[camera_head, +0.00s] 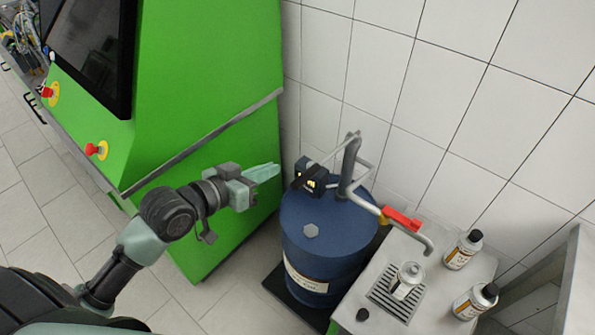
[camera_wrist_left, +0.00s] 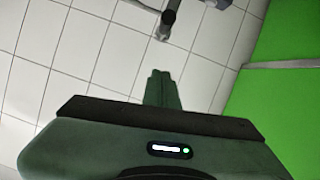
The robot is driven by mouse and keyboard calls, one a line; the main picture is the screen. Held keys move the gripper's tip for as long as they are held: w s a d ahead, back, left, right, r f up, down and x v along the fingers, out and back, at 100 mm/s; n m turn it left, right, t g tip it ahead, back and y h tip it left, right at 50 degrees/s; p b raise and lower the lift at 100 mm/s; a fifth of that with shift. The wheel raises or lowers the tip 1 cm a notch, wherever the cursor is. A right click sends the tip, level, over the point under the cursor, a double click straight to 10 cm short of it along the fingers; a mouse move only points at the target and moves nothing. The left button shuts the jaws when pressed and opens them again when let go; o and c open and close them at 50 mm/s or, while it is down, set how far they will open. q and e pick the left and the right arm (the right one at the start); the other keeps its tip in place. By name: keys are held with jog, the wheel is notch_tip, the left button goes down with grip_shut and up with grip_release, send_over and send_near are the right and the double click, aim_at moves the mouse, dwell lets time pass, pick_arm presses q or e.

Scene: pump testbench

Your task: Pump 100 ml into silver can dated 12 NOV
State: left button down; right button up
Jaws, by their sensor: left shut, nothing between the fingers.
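A blue drum (camera_head: 325,240) stands beside the green machine and carries a pump pipe with a bent spout (camera_head: 427,244) and a red handle (camera_head: 403,219). A dark meter (camera_head: 311,181) with a small lit display sits at the drum's top. A silver can (camera_head: 407,279) without a cap stands on the grate below the spout. Two more silver cans with black caps, one farther back (camera_head: 463,250) and one nearer (camera_head: 475,301), stand to its right. Dates are unreadable. My left gripper (camera_head: 275,169) is shut and empty, left of the meter; its fingers (camera_wrist_left: 160,78) show in the wrist view. My right gripper is out of view.
A loose black cap (camera_head: 362,314) lies on the metal bench (camera_head: 348,325). The green machine (camera_head: 215,90) with a screen and red stop buttons (camera_head: 92,149) fills the left. A tiled wall (camera_head: 420,100) stands close behind the drum. A grey panel (camera_head: 578,290) is at the far right.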

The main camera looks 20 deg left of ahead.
pick_arm(q)
jog(key=w, duration=0.1)
jog(key=p, duration=0.3)
send_over(298, 178)
jog(key=f, duration=0.3)
jog(key=shift+w+a, duration=0.35)
jog(key=f, duration=0.2)
jog(key=shift+s+d+f, duration=0.15)
jog(key=shift+d+f, duration=0.05)
jog(key=shift+f, duration=0.2)
jog(key=shift+s+f+p, duration=0.25)
jog(key=shift+f+p, duration=0.15)
jog(key=shift+f, duration=0.3)
jog(key=shift+d, duration=0.1)
jog(key=shift+w, duration=0.1)
jog(key=shift+f, duration=0.1)
